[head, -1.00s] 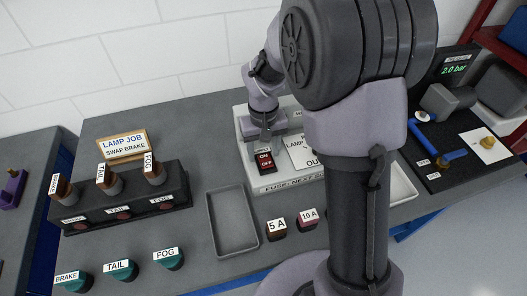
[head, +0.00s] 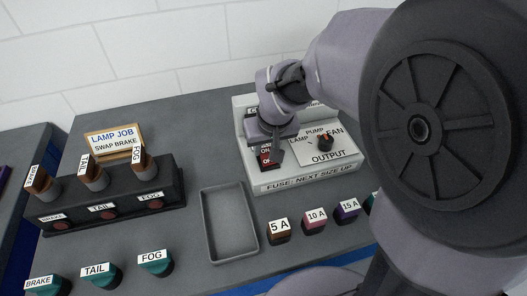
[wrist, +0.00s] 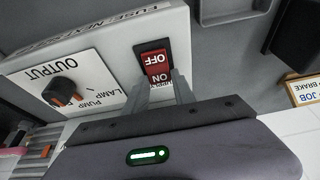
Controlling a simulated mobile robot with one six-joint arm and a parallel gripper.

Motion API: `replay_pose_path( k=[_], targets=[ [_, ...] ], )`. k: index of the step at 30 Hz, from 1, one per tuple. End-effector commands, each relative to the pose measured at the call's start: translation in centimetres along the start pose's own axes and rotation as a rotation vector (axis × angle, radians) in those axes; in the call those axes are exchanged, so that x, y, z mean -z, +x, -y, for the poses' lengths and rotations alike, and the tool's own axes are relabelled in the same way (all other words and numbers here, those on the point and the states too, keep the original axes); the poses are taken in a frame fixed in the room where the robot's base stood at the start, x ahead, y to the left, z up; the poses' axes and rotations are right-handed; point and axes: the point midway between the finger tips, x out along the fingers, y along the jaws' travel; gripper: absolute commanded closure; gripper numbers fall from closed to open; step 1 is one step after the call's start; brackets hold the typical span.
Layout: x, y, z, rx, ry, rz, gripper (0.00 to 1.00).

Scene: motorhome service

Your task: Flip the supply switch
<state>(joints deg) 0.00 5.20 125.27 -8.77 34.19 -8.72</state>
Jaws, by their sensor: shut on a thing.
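The supply switch (head: 265,157), a red rocker marked ON and OFF in a black frame, sits at the left of the white supply panel (head: 315,178). It also shows upside down in the wrist view (wrist: 155,57). My gripper (head: 270,146) is over the switch, pointing down. In the wrist view my gripper's two fingers (wrist: 163,92) are a little apart, at the ON end of the rocker, and shut on it. The fingers partly cover that end; the OFF end is clear. I cannot tell which way the rocker is tilted.
An output knob (head: 325,142) is right of the switch. An empty grey tray (head: 208,232) and fuses marked 5 A (head: 279,232), 10 A (head: 314,222) and 15 A (head: 347,210) are in front. A black lamp holder (head: 112,210) stands left. My arm hides the right side.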

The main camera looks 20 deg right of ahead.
Motion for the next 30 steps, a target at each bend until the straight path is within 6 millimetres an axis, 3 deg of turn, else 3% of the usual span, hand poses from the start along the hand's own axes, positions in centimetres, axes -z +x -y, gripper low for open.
replay_pose_path(
  k=[10,11,14,24,26,30],
  targets=[
    [-0.1,-0.2,0.0,0.000,0.000,-0.016,1.00],
    [-0.1,-0.2,0.0,0.000,0.000,-0.016,0.65],
    [-0.1,-0.1,0.0,0.000,0.000,-0.016,0.47],
    [-0.1,-0.5,0.0,0.000,0.000,-0.015,0.47],
    [0.0,-1.2,0.0,0.000,0.000,-0.016,0.47],
    [0.1,-4.6,0.0,0.000,0.000,-0.018,0.47]
  ],
)
